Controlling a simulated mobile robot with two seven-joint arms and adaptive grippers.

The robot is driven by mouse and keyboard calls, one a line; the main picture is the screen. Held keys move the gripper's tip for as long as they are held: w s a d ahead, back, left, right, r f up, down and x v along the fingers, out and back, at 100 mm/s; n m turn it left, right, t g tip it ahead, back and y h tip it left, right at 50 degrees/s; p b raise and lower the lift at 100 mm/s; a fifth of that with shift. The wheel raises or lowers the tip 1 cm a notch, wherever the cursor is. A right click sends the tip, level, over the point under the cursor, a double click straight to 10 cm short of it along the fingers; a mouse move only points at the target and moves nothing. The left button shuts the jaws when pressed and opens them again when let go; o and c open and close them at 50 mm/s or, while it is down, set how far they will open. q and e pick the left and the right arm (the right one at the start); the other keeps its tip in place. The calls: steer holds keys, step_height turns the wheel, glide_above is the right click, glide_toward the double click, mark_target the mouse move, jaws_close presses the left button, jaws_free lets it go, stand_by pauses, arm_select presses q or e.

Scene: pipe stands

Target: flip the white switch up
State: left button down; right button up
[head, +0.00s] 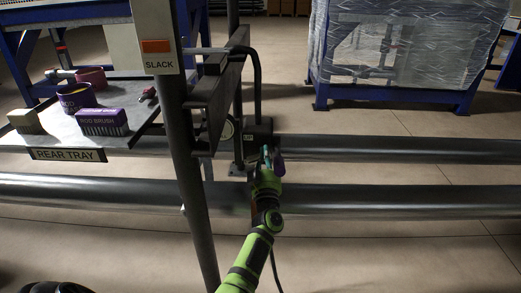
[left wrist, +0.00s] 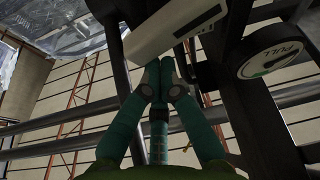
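My left gripper (head: 267,155) is in front of a small dark box (head: 258,133) with a light label on the post assembly. In the left wrist view, the two teal fingers of my left gripper (left wrist: 161,78) come together at their tips, and I see nothing clearly held between them. A white block (left wrist: 172,25) with a small label lies just beyond the tips. I cannot tell whether they touch it. No white switch lever can be made out clearly; the gripper may hide it in the head view. My right gripper is not in view.
A post (head: 190,185) with a SLACK sign (head: 156,42) stands left of my arm. Long pipes (head: 400,200) cross behind.

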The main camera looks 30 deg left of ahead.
arm_select(q)
steer(key=shift+w+d+f+m+t+h+p, duration=0.15)
steer(key=shift+f+m+t+h+p, duration=0.2)
steer(key=shift+m, duration=0.55)
steer(key=shift+w+d+f+m+t+h+p, duration=0.15)
steer(key=shift+m+h+p, duration=0.3)
steer(key=shift+m, duration=0.45)
steer(key=shift+d+f+m+t+h+p, duration=0.15)
steer(key=shift+m+h+p, duration=0.25)
steer(key=shift+m, duration=0.5)
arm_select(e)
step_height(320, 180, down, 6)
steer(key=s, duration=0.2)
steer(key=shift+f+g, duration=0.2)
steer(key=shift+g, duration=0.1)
arm_select(q)
steer(key=shift+d, duration=0.15)
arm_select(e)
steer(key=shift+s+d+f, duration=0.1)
arm_select(q)
steer(key=shift+f, duration=0.1)
steer(key=v, duration=1.2)
steer(key=shift+w, duration=0.15)
